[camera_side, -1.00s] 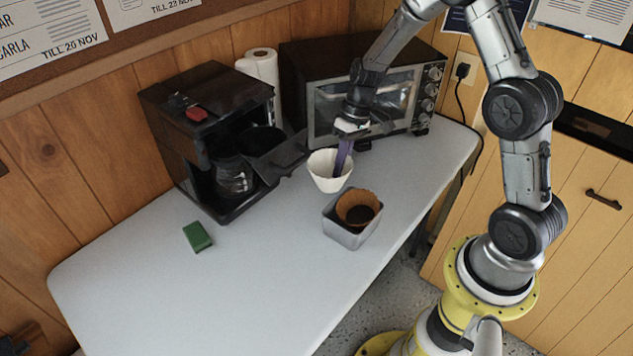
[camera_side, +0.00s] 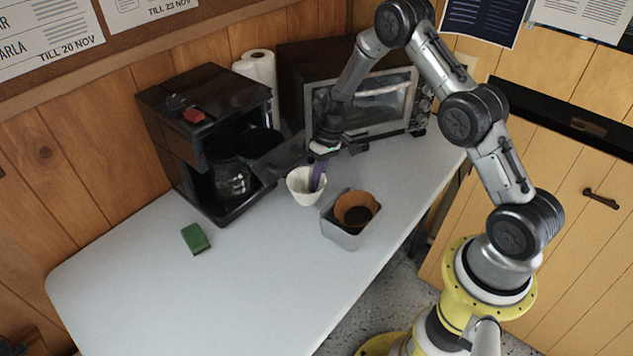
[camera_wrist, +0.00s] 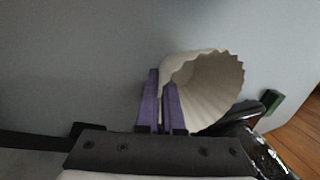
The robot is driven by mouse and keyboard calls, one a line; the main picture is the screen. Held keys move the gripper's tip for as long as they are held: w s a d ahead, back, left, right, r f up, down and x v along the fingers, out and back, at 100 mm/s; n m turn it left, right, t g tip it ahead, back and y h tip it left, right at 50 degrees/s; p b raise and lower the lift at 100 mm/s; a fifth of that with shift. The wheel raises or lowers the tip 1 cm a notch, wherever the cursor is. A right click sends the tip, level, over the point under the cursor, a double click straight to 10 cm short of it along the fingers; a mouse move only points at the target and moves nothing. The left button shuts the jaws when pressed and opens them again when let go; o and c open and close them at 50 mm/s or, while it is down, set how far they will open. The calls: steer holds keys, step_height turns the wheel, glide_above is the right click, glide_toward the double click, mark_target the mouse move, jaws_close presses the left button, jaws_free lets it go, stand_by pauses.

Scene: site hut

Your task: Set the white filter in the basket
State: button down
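The white filter (camera_side: 301,188) is a fluted paper cone, upright with its mouth up in the side view. My gripper (camera_side: 318,178) has purple fingers shut on its wall and holds it beside the coffee maker. In the wrist view the purple fingers (camera_wrist: 161,105) pinch the near edge of the filter (camera_wrist: 212,88), and its pleated mouth faces right. The black basket (camera_side: 278,160) sticks out from the front of the coffee maker (camera_side: 212,130), left of and behind the filter. The filter is apart from the basket. The inside of the basket is hard to make out.
A grey metal bin (camera_side: 343,236) holding a brown used filter (camera_side: 352,203) stands right of the white filter. A green block (camera_side: 195,239) lies on the white table (camera_side: 180,300). A toaster oven (camera_side: 370,105) and paper roll (camera_side: 258,72) stand behind. The front left is clear.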

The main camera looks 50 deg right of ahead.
steer(key=c, duration=1.5)
jaws_free()
steer(key=shift+f, duration=0.15)
steer(key=o, duration=0.4)
steer(key=shift+o, duration=0.2)
steer(key=v, duration=1.3)
steer(key=s+a+r+t+h, duration=0.1)
steer(key=s+a+r, duration=0.3)
steer(key=r, duration=0.5)
steer(key=s+a+r+t+h, duration=0.1)
steer(key=s+a+r, duration=0.1)
steer(key=s+r, duration=0.3)
steer(key=s+a+r+t+h, duration=0.1)
steer(key=s+r, duration=0.4)
steer(key=s, duration=0.6)
steer(key=shift+a+r+n+t, duration=0.4)
steer(key=shift+a, duration=0.5)
steer(key=shift+o, duration=0.4)
steer(key=s+t, duration=0.1)
steer(key=s, duration=0.8)
steer(key=shift+s+a+f+t+h, duration=0.25)
steer(key=shift+t+h, duration=0.15)
